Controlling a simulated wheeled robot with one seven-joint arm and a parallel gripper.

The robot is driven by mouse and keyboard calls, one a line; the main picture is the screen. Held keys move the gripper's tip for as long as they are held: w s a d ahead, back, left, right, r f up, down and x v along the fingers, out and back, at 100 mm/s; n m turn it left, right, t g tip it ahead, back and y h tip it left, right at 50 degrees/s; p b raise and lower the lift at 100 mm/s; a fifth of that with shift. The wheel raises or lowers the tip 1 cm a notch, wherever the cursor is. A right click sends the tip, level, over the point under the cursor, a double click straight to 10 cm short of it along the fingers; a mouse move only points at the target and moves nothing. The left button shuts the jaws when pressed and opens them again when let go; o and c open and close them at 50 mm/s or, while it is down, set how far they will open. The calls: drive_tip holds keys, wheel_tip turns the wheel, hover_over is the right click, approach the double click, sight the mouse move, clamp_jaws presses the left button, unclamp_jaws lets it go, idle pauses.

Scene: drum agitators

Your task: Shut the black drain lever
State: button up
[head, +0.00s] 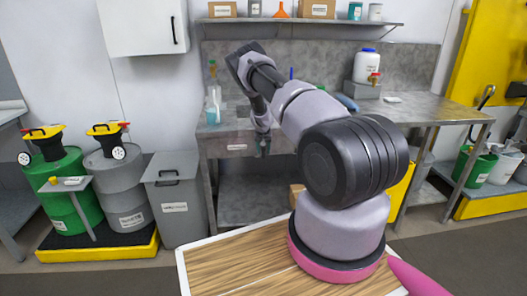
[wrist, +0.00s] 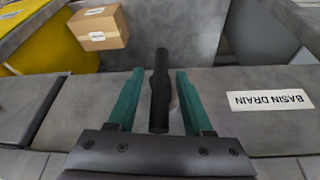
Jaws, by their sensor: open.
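The black drain lever (wrist: 159,105) is a dark bar in the wrist view, pointing straight away from the gripper body. My gripper (wrist: 160,73) is open, with one green finger on each side of the lever. A narrow gap shows on the left; the right finger is very close, and I cannot tell whether it touches. A white "BASIN DRAIN" label (wrist: 270,101), upside down in this view, is on the grey front panel right of the lever. In the head view my gripper (head: 262,147) is at the counter's front panel, and the lever cannot be made out clearly.
The steel counter (head: 420,108) carries a white jug (head: 367,66) and bottles. A cardboard box (wrist: 99,27) and a yellow surface (wrist: 45,40) lie beyond the panel in the wrist view. Green (head: 73,190) and grey drums and a grey bin (head: 177,208) stand left.

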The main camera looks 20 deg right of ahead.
clamp_jaws()
drive_tip(key=shift+d, duration=0.15)
drive_tip(key=shift+d+m+t+y, duration=0.1)
drive_tip(key=shift+m+t+y, duration=0.25)
drive_tip(key=shift+y, duration=0.75)
drive_tip(key=y, duration=0.2)
drive_tip(key=m+t+y, duration=0.1)
drive_tip(key=t+y, duration=0.1)
drive_tip(key=y, duration=0.1)
drive_tip(key=shift+w+a+y, duration=0.1)
drive_tip(key=shift+a+y, duration=0.2)
drive_tip(key=shift+a, duration=0.05)
drive_tip(key=shift+a+r+m+t+y, duration=0.1)
drive_tip(key=shift+m+t+y, duration=0.4)
drive_tip(key=shift+y, duration=0.75)
drive_tip(key=shift+a+r+m+t+y, duration=0.15)
drive_tip(key=shift+m+t+y, duration=0.2)
drive_tip(key=shift+t+y, duration=0.7)
drive_tip(key=shift+a+f+m+t+y, duration=0.1)
drive_tip(key=shift+m+t+y, duration=0.25)
drive_tip(key=shift+y, duration=1.15)
